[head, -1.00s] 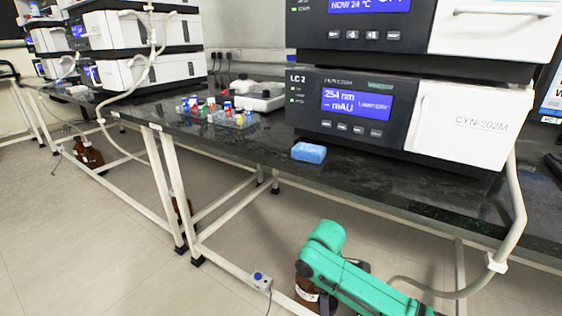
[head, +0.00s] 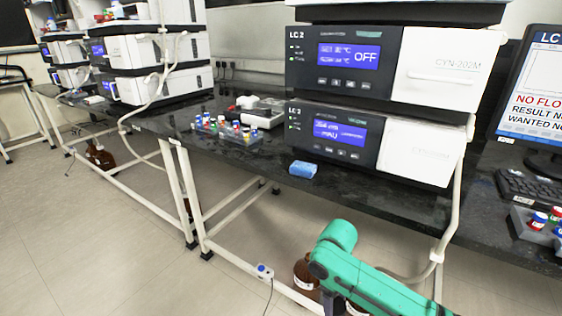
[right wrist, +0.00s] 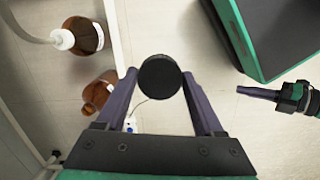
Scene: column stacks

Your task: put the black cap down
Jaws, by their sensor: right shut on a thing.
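The black cap (right wrist: 159,76) is a round disc in the right wrist view. My right gripper (right wrist: 157,77) is shut on it, with one finger on each side. The cap is held in the air above the floor. In the head view, my teal right arm (head: 345,262) comes in at the bottom, and its gripper and the cap are out of sight. My left gripper (right wrist: 262,93) shows side-on at the right of the right wrist view, apart from the cap. I cannot tell whether its fingers are open.
The black bench (head: 240,158) carries instruments (head: 345,135), a blue sponge (head: 303,169) and a vial rack (head: 225,130). A white bench rail (right wrist: 116,35) passes beside the bottles.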

